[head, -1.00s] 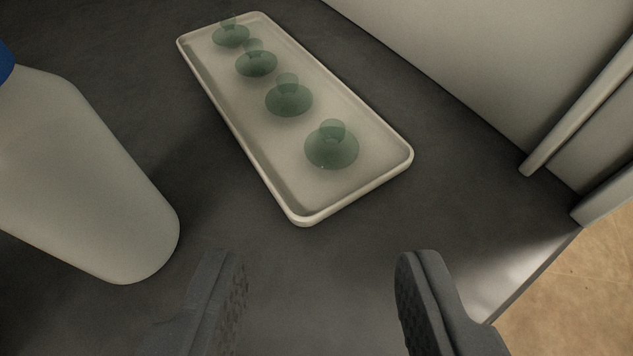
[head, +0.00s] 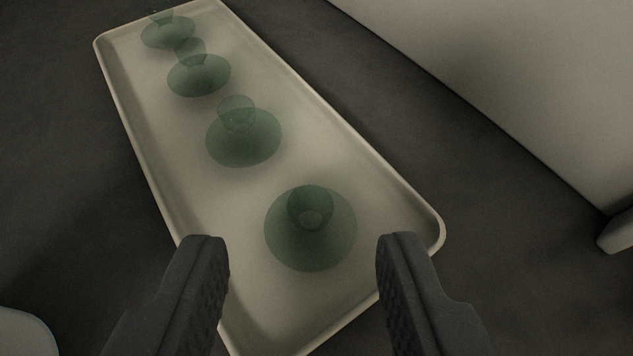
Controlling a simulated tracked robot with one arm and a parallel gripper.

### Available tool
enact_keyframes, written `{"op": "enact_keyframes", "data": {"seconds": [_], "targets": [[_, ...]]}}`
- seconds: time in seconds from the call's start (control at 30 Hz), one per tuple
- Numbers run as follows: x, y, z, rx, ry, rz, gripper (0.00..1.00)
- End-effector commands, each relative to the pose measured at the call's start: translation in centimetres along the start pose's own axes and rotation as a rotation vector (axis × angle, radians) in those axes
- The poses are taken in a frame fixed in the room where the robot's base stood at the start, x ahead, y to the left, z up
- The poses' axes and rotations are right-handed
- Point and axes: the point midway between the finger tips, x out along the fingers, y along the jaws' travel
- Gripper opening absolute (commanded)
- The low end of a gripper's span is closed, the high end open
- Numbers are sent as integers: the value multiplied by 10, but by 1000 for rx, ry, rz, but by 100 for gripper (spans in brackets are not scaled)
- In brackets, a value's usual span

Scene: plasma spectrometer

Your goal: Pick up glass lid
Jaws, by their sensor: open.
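Several green, see-through glass lids with round knobs stand in a row on a pale tray (head: 350,152). The nearest glass lid (head: 310,235) is at the tray's near end, with its knob seen almost from above. Behind it are a second lid (head: 243,140), a third lid (head: 198,77) and one at the far end (head: 168,34). My gripper (head: 304,245) is open and empty. In the picture its fingers frame the nearest lid, one on each side, apart from it. The exact height above the lid is hard to tell.
A pale bottle (head: 22,334) shows only as a corner at the lower left. A large pale box-like body (head: 510,80) stands to the right of the tray. Bare dark worktop (head: 70,200) lies on both sides of the tray.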

Motion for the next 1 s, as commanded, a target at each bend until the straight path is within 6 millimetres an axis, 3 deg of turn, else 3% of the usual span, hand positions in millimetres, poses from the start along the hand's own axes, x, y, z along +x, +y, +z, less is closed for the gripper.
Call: {"op": "enact_keyframes", "data": {"seconds": [0.23,0.53,0.7,1.0], "targets": [[32,3,1,0,0,-1,40],[36,3,-1,0,2,0,40],[36,4,-1,0,0,1,0],[36,4,0,0,-1,1,0]]}}
